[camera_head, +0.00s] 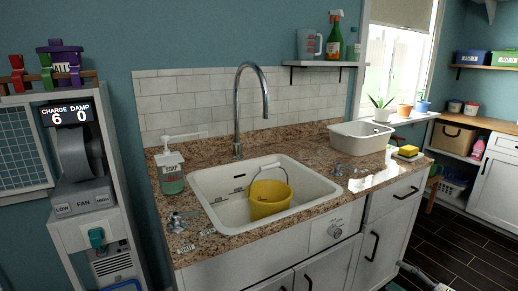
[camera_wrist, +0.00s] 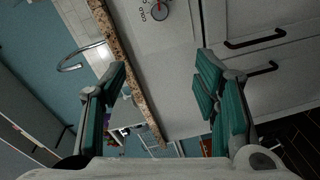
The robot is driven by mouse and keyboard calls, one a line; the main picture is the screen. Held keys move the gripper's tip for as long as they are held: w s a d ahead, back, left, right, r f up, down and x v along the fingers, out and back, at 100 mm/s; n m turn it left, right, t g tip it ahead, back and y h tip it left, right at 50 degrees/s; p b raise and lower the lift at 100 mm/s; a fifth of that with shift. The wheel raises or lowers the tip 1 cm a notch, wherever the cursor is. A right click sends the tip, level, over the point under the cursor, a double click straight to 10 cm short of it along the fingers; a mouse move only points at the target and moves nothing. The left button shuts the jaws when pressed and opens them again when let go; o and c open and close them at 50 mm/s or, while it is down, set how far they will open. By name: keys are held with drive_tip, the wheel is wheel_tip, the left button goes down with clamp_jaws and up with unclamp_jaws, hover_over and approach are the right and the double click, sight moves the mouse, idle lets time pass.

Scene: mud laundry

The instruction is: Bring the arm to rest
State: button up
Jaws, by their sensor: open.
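My gripper (camera_wrist: 160,95) shows in the wrist view with its two teal-padded fingers spread wide apart. Nothing is between the fingers, and the gripper is open and empty. It faces the white cabinet front (camera_wrist: 172,75) below the granite counter edge (camera_wrist: 130,70), and the wrist picture is turned sideways. In the head view the gripper itself does not show clearly; a small grey piece at the bottom right edge may be part of my arm.
A granite counter (camera_head: 310,150) holds a white sink (camera_head: 215,183) with a yellow bucket (camera_head: 270,198) in it. A soap bottle (camera_head: 171,180), a white tub (camera_head: 360,138) and a yellow sponge (camera_head: 408,150) stand on the counter. A fan unit (camera_head: 82,180) is at left. Dark floor (camera_head: 465,245) at right looks clear.

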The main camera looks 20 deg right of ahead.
drive_tip(key=w+a+r+n+g+y+p, duration=0.25)
drive_tip(key=a+r+n+g, duration=0.45)
drive_tip(key=a+r+n, duration=0.5)
drive_tip(key=w+a+r+n+g+y+p, duration=0.1)
drive_tip(key=w+a+r+n+g+y, duration=0.4)
drive_tip(key=a+r+n, duration=0.75)
drive_tip(key=s+a+r+n+h+p, duration=0.1)
drive_tip(key=s+a+r+n+h, duration=0.2)
drive_tip(key=n, duration=0.7)
drive_tip(key=s+a+r+n+h+p, duration=0.1)
drive_tip(key=s+a+r+n+h, duration=0.3)
drive_tip(key=s+a+n, duration=0.4)
drive_tip(key=s+a+r+n+g+h+p, duration=0.1)
drive_tip(key=s+a+r+n+h, duration=0.2)
drive_tip(key=n, duration=0.9)
drive_tip(key=s+a+r, duration=0.2)
drive_tip(key=s, duration=0.2)
drive_tip(key=shift+a+n, duration=0.15)
drive_tip(key=shift+n, duration=0.2)
